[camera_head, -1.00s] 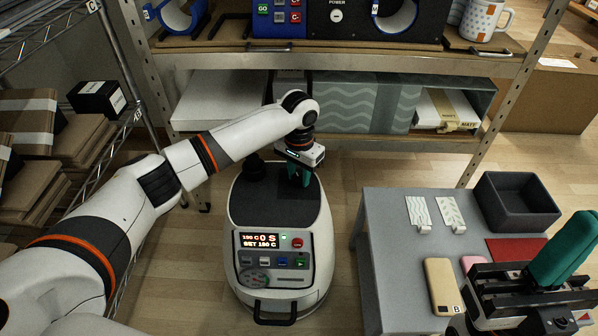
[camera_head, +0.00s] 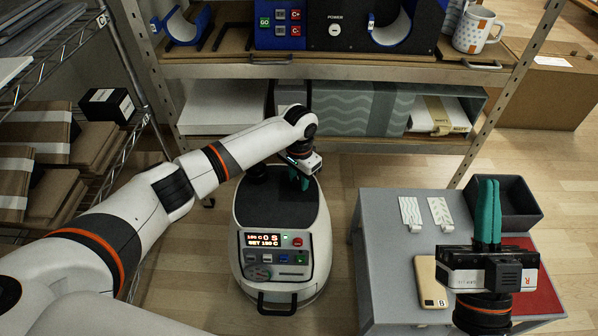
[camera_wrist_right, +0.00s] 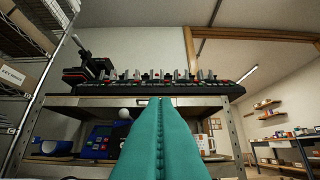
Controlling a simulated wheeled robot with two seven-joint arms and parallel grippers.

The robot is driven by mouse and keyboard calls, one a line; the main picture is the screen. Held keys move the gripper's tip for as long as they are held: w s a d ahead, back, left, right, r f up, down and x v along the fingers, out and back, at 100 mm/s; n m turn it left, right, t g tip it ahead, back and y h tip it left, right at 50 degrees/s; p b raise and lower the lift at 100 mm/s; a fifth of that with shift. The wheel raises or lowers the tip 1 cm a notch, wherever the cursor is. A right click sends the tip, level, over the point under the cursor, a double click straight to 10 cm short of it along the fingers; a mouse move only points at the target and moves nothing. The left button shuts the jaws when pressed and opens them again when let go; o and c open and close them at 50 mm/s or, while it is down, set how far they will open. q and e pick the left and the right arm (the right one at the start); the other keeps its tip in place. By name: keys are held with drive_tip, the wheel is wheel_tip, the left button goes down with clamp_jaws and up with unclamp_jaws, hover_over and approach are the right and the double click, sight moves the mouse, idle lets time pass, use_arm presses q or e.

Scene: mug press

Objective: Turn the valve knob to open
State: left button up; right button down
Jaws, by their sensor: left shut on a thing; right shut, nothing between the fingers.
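The white steam machine (camera_head: 283,225) with a dark top stands on the floor in the middle of the head view. Its front panel has a lit display, several buttons and a handle. My left gripper (camera_head: 300,184) reaches down to the right rear of its top. Its green fingers are shut on a small part there, which I take as the valve knob; the fingers hide it, so its turn angle cannot be read. My right gripper (camera_head: 487,208) is shut and empty above the grey table, fingers pointing up. Its fingers (camera_wrist_right: 160,140) also fill the lower middle of the right wrist view.
The grey table (camera_head: 385,260) holds a tan phone-like block (camera_head: 430,283), two white patterned tags (camera_head: 426,212), a dark bin (camera_head: 515,205) and a red mat (camera_head: 540,296). A metal shelf (camera_head: 350,72) spans the back. A wire rack with boxes stands at left.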

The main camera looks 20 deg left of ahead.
use_arm(q)
drive_tip(key=shift+r+m+p, duration=0.1)
drive_tip(key=shift+m+p, duration=0.3)
drive_tip(key=shift+p, duration=0.6)
drive_tip(key=shift+m+p, duration=0.6)
drive_tip(key=shift+p, duration=0.35)
use_arm(e)
wheel_tip(320, 180, down, 14)
drive_tip(key=w+d+g+h, duration=0.2)
drive_tip(key=g+h, duration=0.2)
drive_tip(key=g, duration=0.7)
use_arm(q)
drive_tip(key=shift+m+p, duration=0.75)
drive_tip(key=shift+m, duration=0.15)
drive_tip(key=m+p, duration=0.1)
drive_tip(key=m, duration=0.2)
drive_tip(key=shift+d+p, duration=0.1)
drive_tip(key=shift+p, duration=0.25)
drive_tip(key=shift+m, duration=0.8)
use_arm(e)
drive_tip(key=s+d+f+g+h, duration=0.1)
drive_tip(key=s+d+f+g, duration=0.1)
drive_tip(key=s+f+g, duration=0.2)
drive_tip(key=s+d+f+m+g+h, duration=0.1)
drive_tip(key=s+f+g, duration=0.3)
drive_tip(key=s, duration=0.4)
drive_tip(key=shift+s+d+f+g, duration=0.3)
drive_tip(key=shift+d+g, duration=0.45)
drive_tip(key=shift+g, duration=0.15)
